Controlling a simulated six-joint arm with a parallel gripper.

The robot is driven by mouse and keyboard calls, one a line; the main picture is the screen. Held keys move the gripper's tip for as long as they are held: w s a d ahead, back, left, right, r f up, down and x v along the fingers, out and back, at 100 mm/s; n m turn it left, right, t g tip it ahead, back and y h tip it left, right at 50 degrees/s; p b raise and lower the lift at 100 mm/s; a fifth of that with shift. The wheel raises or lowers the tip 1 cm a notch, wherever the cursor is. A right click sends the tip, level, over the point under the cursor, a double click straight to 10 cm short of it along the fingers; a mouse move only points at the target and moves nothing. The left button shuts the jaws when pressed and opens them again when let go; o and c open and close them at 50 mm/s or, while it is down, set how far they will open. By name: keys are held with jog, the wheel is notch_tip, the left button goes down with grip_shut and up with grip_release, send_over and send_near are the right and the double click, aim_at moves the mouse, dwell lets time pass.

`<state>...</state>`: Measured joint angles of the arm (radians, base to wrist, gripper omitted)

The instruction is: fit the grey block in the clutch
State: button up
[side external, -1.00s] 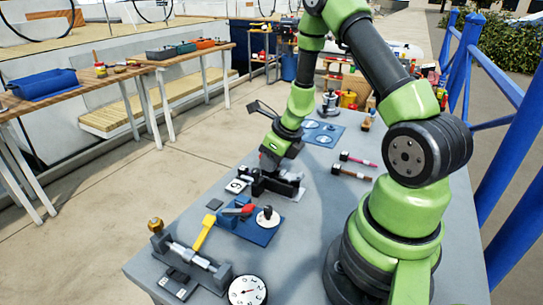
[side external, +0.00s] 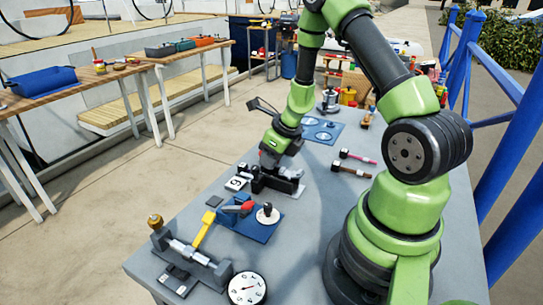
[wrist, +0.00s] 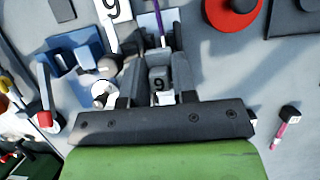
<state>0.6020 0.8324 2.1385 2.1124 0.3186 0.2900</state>
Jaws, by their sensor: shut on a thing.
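In the side external view my gripper (side external: 270,162) is low over a black fixture (side external: 284,185), which looks like the clutch. The block is hidden there by the gripper and fixture. In the wrist view, grey upright parts stand just beyond the block. I cannot tell whether the block touches or sits in the fixture.
A blue base with a red-tipped lever (side external: 250,220) stands nearer the camera. Two hammer-like tools (side external: 352,170) lie to the right. A white dial (side external: 247,288) is at the front.

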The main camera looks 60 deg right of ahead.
jog(key=shift+f, duration=0.55)
jog(key=shift+r, duration=0.4)
jog(key=shift+f, duration=0.6)
dwell(1.1)
jog(key=shift+r, duration=0.2)
jog(key=shift+r, duration=0.35)
jog(key=shift+f, duration=0.45)
dwell(1.0)
jog(key=o, duration=0.8)
jog(key=shift+f, duration=0.1)
jog(key=shift+o, duration=0.2)
